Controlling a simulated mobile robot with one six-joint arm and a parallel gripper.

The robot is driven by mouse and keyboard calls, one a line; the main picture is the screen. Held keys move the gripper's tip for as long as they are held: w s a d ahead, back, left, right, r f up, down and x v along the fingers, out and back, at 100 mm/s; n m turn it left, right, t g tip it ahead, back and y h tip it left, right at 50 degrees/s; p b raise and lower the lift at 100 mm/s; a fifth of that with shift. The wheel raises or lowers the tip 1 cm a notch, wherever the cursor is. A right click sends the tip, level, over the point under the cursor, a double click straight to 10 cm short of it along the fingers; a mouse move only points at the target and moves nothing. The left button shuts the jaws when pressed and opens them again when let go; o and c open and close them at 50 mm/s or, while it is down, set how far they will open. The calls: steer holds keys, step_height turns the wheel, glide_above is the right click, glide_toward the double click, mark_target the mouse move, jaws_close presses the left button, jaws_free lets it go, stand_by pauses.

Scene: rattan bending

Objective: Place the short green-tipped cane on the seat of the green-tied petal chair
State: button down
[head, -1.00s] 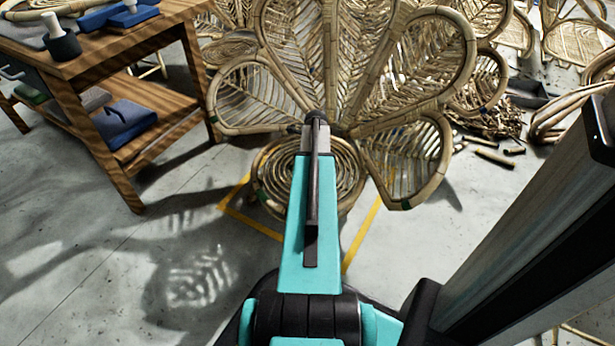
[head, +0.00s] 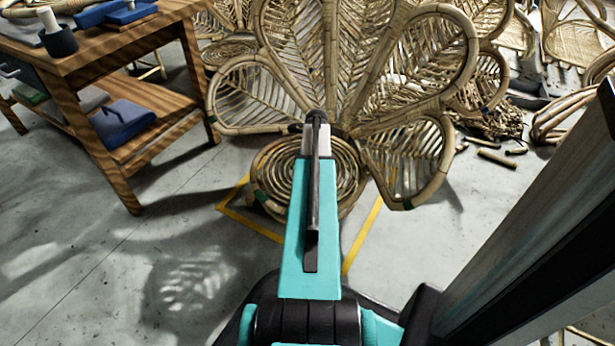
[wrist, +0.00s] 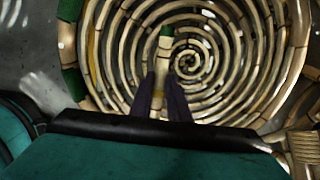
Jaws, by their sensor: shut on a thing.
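The short green-tipped cane (wrist: 164,55) shows in the wrist view, pale with a green end. My gripper (wrist: 160,88) is shut on it, with the green tip pointing away from me over the seat. The petal chair (head: 420,60) stands in the middle of the head view, with green ties on its lower petals. Its round spiral seat (head: 270,175) lies beyond my arm, and the coils (wrist: 245,50) fill much of the wrist view. I cannot tell whether the cane touches the seat. In the head view my arm hides the gripper and cane.
A wooden workbench (head: 125,55) stands at the left, with a blue folded item (head: 122,122) on its lower shelf. Yellow tape (head: 250,222) marks the floor around the chair. Cane offcuts (head: 495,158) lie on the floor at the right. The floor at the lower left is clear.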

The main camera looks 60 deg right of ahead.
steer(key=shift+f+b, duration=0.3)
steer(key=shift+f, duration=0.45)
steer(key=shift+f, duration=0.1)
steer(key=c, duration=1.7)
jaws_free()
steer(key=r+p, duration=0.2)
steer(key=r, duration=0.2)
steer(key=s+r+p, duration=0.1)
steer(key=r+p, duration=0.1)
steer(key=r, duration=0.2)
steer(key=r+p, duration=0.2)
steer(key=r, duration=0.2)
steer(key=shift+s+r, duration=0.1)
steer(key=shift+s, duration=0.15)
steer(key=shift+a, duration=0.1)
